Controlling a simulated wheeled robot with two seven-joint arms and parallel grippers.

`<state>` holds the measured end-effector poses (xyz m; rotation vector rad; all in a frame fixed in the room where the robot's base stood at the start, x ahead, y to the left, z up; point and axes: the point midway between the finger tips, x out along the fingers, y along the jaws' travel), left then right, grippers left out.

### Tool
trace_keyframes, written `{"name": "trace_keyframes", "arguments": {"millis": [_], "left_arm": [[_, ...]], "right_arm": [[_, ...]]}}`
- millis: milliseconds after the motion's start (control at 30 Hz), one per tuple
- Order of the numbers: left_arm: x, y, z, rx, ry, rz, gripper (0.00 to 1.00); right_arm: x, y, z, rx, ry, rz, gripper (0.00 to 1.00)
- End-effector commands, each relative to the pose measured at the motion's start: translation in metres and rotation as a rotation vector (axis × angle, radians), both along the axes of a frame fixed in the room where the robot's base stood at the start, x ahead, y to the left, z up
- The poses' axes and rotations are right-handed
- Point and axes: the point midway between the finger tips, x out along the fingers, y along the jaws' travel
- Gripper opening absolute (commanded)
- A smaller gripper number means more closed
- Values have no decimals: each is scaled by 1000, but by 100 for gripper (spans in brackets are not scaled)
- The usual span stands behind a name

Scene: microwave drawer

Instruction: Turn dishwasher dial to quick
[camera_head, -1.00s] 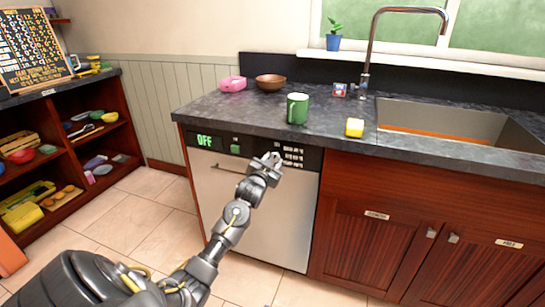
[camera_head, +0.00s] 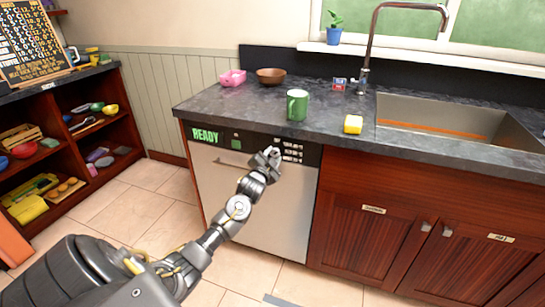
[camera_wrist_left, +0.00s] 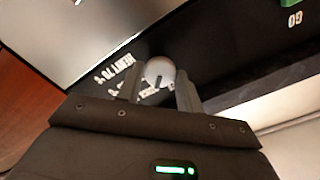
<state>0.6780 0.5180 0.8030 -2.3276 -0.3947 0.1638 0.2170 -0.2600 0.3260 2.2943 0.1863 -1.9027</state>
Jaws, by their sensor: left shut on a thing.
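The dishwasher (camera_head: 228,185) has a pale front and a black control panel under the counter. Its green display (camera_head: 206,135) reads "READY". My left gripper (camera_head: 270,155) is at the right part of the panel, beside white label text (camera_head: 292,151). In the head view it hides the dial. In the left wrist view the round pale dial (camera_wrist_left: 158,70), with a dark pointer mark, sits between the fingers of my left gripper (camera_wrist_left: 158,82), which is shut on it. The labels (camera_wrist_left: 115,72) around the dial are tilted and partly covered, so I cannot tell which one the mark points at.
A green button (camera_head: 236,143) sits between display and dial. The sink (camera_head: 440,110) is at right, above cabinets (camera_head: 400,235).

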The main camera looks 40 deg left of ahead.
Motion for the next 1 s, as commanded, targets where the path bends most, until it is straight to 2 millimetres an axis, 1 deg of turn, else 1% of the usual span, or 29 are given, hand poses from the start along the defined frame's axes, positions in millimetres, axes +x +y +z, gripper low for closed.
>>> {"name": "trace_keyframes", "arguments": {"millis": [200, 233, 367, 400, 633, 733, 867, 1000], "left_arm": [[0, 0, 0, 0, 1, -1, 13], [0, 0, 0, -1, 0, -1, 39], [0, 0, 0, -1, 0, 0, 56], [0, 0, 0, -1, 0, 0, 57], [0, 0, 0, -1, 0, 0, 57], [-5, -2, -1, -1, 0, -1, 57], [-23, -8, -1, -2, 2, -1, 57], [-50, -18, -1, -1, 2, -2, 57]], "right_arm": [[0, 0, 0, 0, 0, 0, 95], [0, 0, 0, 0, 0, 0, 95], [0, 0, 0, 0, 0, 0, 95], [0, 0, 0, 0, 0, 0, 95], [0, 0, 0, 0, 1, 0, 95], [0, 0, 0, 0, 0, 0, 95], [-1, -1, 1, 0, -2, 0, 95], [-6, -2, -4, -2, 4, 0, 95]]}}
